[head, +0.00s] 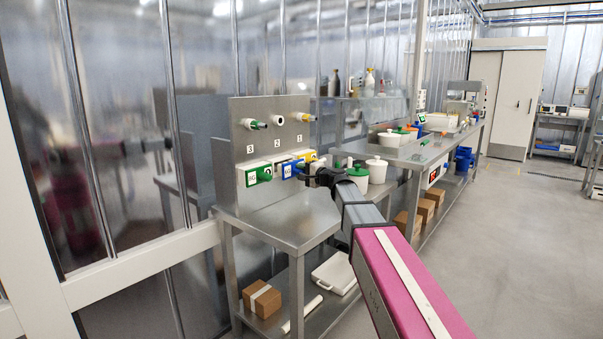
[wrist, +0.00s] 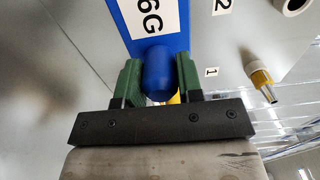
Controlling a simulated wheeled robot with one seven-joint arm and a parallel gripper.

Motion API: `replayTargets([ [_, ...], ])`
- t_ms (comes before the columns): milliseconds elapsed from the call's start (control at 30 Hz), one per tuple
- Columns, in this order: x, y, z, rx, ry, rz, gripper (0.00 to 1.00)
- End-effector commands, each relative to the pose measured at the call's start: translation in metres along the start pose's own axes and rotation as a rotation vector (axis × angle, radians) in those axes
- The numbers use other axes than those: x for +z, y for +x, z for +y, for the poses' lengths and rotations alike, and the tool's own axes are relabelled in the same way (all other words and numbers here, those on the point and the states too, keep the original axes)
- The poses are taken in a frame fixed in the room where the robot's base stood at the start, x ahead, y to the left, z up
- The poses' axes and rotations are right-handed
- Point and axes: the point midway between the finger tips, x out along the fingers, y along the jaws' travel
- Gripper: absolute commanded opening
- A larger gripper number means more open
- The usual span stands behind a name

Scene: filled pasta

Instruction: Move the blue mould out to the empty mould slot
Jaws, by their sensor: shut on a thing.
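The blue mould (head: 288,170) is in the lower row of the steel panel, between a green mould (head: 258,176) and a yellow mould (head: 309,156). In the wrist view the blue mould (wrist: 117,22) has a white label ending in "6G" and a rounded blue knob (wrist: 158,72). My gripper (head: 308,177) reaches the panel from the right. In the wrist view its green fingers (wrist: 158,78) are shut on the knob, one on each side. Whether the mould still sits fully in its place cannot be told. I cannot make out an empty mould slot.
Above the moulds are a green-tipped nozzle (head: 258,125), a white ring (head: 277,121) and a yellow-tipped nozzle (head: 306,117), numbered 3, 2, 1. White lidded pots (head: 376,170) stand close right of my gripper. The front of the steel table (head: 295,234) is bare.

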Motion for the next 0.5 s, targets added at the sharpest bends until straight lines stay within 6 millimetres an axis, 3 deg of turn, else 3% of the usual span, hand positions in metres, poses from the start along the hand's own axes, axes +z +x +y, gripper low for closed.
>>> replayTargets([
  [500, -0.0002, 0.0032, -0.0005, -0.001, 0.001, 0.0, 0.09],
])
